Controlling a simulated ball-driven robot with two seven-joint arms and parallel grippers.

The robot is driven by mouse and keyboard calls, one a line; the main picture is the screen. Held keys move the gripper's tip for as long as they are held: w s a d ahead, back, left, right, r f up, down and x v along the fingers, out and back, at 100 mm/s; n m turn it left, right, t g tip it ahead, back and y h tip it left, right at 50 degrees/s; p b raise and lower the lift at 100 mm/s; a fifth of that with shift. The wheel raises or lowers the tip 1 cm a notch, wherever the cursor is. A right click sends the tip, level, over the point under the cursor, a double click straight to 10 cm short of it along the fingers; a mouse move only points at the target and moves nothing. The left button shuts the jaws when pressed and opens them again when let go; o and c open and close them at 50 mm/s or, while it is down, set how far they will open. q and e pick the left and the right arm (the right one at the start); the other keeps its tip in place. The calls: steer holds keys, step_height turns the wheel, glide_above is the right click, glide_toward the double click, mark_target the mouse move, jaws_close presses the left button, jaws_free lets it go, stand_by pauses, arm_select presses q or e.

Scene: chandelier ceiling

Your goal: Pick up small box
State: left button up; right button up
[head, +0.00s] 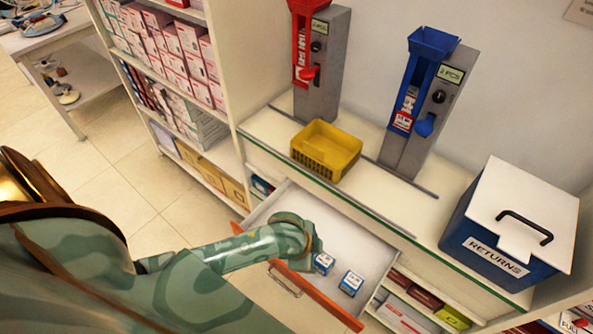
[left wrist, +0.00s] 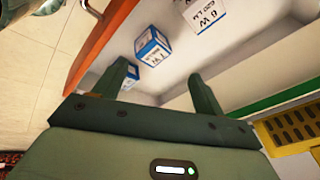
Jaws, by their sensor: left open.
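In the left wrist view, one small box (left wrist: 152,52) is just beyond my left gripper (left wrist: 157,75). The other small box (left wrist: 205,12) is farther off at the top, cut by the frame edge. My left gripper is open and empty, its two fingers apart. In the head view my arm reaches over the drawer and its fingers are hidden. My right gripper is not in view.
A yellow basket (head: 326,149) stands on the counter above the drawer, before a red dispenser (head: 318,60) and a blue dispenser (head: 421,95). A blue returns bin (head: 510,225) with a white lid is at right. Shelves of boxes (head: 170,50) stand at left.

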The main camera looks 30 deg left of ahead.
arm_select(q)
steer(key=w+a+r+m+g+y+b, duration=0.2)
steer(key=w+a+r+m+g, duration=0.25)
steer(key=a+m, duration=0.3)
steer(key=shift+n, duration=0.55)
step_height(320, 180, down, 9)
steer(key=b, duration=0.5)
steer(key=shift+a+f, duration=0.15)
steer(key=shift+f, duration=0.05)
step_height(320, 180, down, 5)
steer(key=b, duration=0.3)
steer(key=shift+s+f, duration=0.1)
steer(key=shift+f, duration=0.05)
steer(key=shift+r, duration=0.2)
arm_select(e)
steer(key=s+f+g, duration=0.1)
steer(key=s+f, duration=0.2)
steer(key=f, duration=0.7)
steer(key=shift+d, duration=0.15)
arm_select(q)
steer(key=c, duration=1.1)
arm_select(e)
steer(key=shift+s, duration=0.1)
